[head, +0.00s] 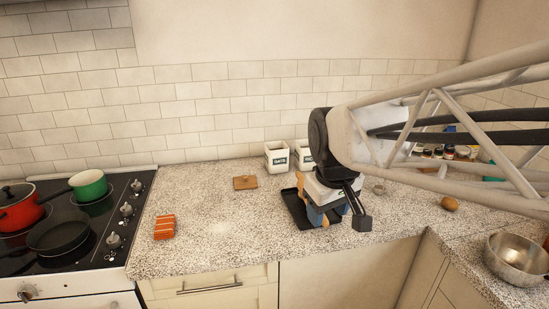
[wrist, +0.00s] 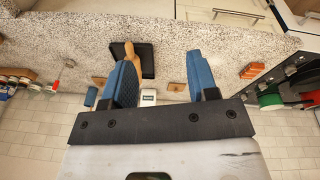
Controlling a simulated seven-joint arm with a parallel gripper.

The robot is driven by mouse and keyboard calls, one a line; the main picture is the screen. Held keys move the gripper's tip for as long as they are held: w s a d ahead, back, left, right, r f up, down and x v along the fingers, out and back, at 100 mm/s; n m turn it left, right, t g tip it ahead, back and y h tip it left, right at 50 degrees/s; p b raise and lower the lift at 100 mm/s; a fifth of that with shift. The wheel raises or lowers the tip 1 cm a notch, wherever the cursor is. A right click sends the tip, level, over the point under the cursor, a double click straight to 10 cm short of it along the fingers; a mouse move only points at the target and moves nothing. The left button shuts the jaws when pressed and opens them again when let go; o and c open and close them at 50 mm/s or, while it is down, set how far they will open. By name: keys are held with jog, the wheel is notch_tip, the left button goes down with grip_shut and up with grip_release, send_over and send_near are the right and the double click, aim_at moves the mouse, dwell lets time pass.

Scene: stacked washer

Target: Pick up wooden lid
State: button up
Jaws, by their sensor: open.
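The wooden lid (head: 245,182) is a small flat brown square on the granite counter, left of the black tray in the head view. It also shows small in the wrist view (wrist: 177,87), between my fingers in the picture but well beyond them. My gripper (head: 325,217) is over the right part of the black tray, to the right of the lid and apart from it. In the wrist view, the two blue fingers (wrist: 160,58) are spread with nothing held between them.
A black tray (head: 292,206) with a wooden utensil (head: 301,188) lies by my gripper. White labelled canisters (head: 277,156) stand behind the lid. An orange-red packet (head: 164,227) lies by the stove (head: 125,215), with pots. A metal bowl (head: 514,257) is far right. Counter around the lid is clear.

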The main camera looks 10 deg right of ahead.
jog(key=w+d+n, duration=0.3)
jog(key=w+d, duration=0.1)
jog(key=w, duration=0.7)
jog(key=w+d+n+g, duration=0.1)
jog(key=w+d+n, duration=0.25)
jog(key=w, duration=0.65)
jog(key=w+d+n, duration=0.3)
jog(key=w+d, duration=0.1)
jog(key=w, duration=0.7)
jog(key=w+d+f+n, duration=0.4)
jog(key=w+d+f, duration=0.3)
jog(key=w, duration=0.4)
jog(key=w+d+f+n+g+h, duration=0.1)
jog(key=w+d+f+n, duration=0.2)
jog(key=w+d+f, duration=0.5)
jog(key=w+d, duration=0.2)
jog(key=w, duration=0.2)
jog(key=shift+d+f+n, duration=0.15)
jog(key=shift+f+n, duration=0.05)
jog(key=shift+n, duration=0.15)
jog(key=shift+w+f, duration=0.1)
jog(key=shift+d+f, duration=0.15)
jog(key=shift+f, duration=1.05)
